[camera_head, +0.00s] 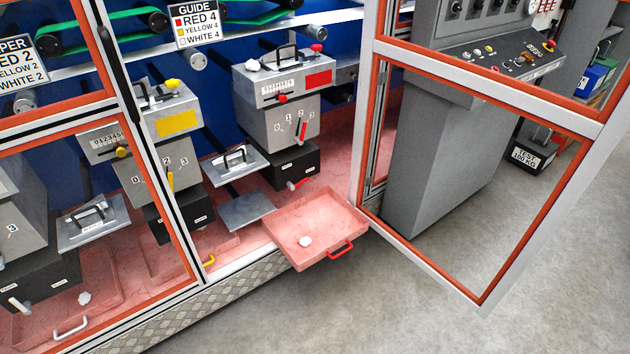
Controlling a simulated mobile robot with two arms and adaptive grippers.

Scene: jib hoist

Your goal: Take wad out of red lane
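The red lane is the machine unit (282,100) with a red label, red knob and red levers. A pink tray (330,238) with a red handle (340,251) sticks out below it, past the cabinet's front edge. A small white crumpled wad (305,242) lies in this tray, near its front. Another white lump (252,65) sits on top of the red unit, at its left. Neither of my grippers is in view.
An orange-edged door (483,86) stands open right of the tray. A grey control console (440,130) is behind it. A yellow-marked unit (165,125) and a white-handled lane with another white lump (84,298) are left, behind framed panels. The floor in front is clear.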

